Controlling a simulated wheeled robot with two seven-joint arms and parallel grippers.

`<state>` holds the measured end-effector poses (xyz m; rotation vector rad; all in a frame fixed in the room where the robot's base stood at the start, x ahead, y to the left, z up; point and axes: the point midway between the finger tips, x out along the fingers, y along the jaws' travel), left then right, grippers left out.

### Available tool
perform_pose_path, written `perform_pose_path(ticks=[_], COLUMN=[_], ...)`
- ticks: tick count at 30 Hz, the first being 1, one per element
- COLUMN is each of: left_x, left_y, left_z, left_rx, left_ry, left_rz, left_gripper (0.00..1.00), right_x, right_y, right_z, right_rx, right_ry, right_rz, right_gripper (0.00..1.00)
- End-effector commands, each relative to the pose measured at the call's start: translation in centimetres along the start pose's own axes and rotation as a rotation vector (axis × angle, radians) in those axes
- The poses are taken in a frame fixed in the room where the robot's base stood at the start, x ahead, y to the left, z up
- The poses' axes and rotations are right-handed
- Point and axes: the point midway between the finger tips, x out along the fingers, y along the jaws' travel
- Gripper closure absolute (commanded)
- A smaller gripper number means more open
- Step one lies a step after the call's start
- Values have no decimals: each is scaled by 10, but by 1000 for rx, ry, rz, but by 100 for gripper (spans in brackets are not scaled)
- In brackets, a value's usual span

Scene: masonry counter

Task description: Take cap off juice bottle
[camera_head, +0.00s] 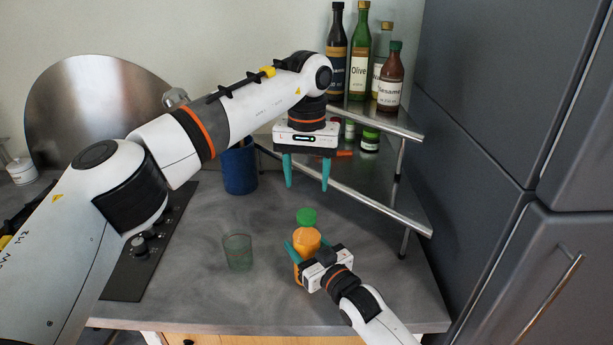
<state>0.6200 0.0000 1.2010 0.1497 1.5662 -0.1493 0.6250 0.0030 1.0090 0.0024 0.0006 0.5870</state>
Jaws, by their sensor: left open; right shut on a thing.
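An orange juice bottle (306,240) stands upright on the grey counter, right of its middle. Its green cap (306,216) sits on top of the bottle. My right gripper (293,254) comes in from the lower right and is shut on the bottle's body, hiding part of it. My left gripper (307,186) is open and empty above the cap, its two teal fingers pointing down. A gap shows between the fingertips and the cap.
A clear greenish glass (237,252) stands left of the bottle. A dark blue container (240,168) is behind it. A corner shelf with metal rails (366,200) holds sauce and oil bottles (360,65). A hob (150,245) lies left; grey cabinets (490,150) stand right.

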Motion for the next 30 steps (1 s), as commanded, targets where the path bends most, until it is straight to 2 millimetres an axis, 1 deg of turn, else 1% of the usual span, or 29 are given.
perform_pose_path(ticks=[3,7,11,18,21,25,30], left_x=[0,3,16,54,66,77,81], left_y=[0,0,1,1,1,1,1], left_z=[0,0,0,0,0,0,0], left_rx=[126,194,206,204,202,202,202], left_ry=[0,1,3,2,2,1,0], left_rz=[0,-1,0,-1,0,-1,0], left_gripper=[44,44,44,44,44,44,44], right_x=[0,0,0,0,0,0,0], right_y=[0,0,0,0,0,0,0], right_z=[-1,-1,-1,-1,-1,-1,-1], right_rx=[0,0,0,0,0,0,0], right_ry=[2,2,2,2,2,2,2], right_rz=[0,0,0,0,0,0,0], right_gripper=[100,100,100,100,100,100,100])
